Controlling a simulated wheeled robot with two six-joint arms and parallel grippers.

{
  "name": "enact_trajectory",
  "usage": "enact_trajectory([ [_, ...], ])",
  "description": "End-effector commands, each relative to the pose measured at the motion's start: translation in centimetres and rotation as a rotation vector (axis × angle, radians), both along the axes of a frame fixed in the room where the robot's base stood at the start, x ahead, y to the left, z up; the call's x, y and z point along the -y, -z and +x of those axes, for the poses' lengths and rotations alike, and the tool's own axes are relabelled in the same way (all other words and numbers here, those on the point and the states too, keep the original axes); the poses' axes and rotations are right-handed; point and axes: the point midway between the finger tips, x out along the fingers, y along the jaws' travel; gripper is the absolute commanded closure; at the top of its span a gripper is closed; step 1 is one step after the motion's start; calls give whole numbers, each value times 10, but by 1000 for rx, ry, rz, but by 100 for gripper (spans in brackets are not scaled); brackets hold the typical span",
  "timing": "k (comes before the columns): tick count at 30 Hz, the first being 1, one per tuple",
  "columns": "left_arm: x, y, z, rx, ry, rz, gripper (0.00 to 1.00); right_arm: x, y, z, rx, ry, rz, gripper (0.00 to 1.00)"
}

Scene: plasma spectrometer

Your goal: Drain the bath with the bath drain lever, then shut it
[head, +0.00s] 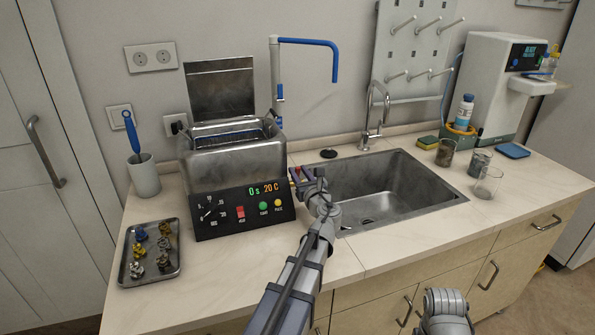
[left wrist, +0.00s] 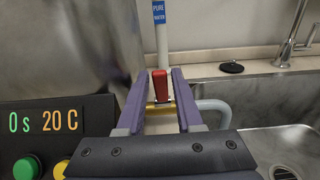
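The bath (head: 235,162) is a steel tank with a raised lid and a black front panel reading 0 s and 20 C. Its bath drain lever (left wrist: 159,84) is a red handle on a brass valve at the tank's right side, standing upright in the left wrist view. My left gripper (head: 308,178) is beside the bath's right side; in the left wrist view its two purple fingers (left wrist: 163,78) are open, one on each side of the lever, with gaps visible. In the head view the gripper mostly hides the lever. My right gripper is out of view; only a grey part of that arm shows.
A pale drain hose (left wrist: 213,106) runs from the valve toward the sink (head: 385,185). A faucet (head: 375,115) and black stopper (head: 328,153) are behind. A tray (head: 125,275) of small parts lies left. Beakers (head: 488,185) stand right of the sink.

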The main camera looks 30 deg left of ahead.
Motion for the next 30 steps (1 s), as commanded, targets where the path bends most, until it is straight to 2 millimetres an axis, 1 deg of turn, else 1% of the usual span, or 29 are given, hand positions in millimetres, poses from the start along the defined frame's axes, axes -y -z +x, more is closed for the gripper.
enact_trajectory([
  [1,-4,0,5,0,-1,0,65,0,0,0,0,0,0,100],
  [4,-9,0,8,1,1,-1,65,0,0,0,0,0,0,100],
  [14,-11,0,9,1,1,-1,65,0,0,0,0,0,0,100],
  [21,-11,0,9,1,1,-1,91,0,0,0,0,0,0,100],
  [24,-11,0,9,1,1,-1,100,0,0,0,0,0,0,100],
  [30,-11,0,9,1,1,-1,100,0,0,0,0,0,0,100],
])
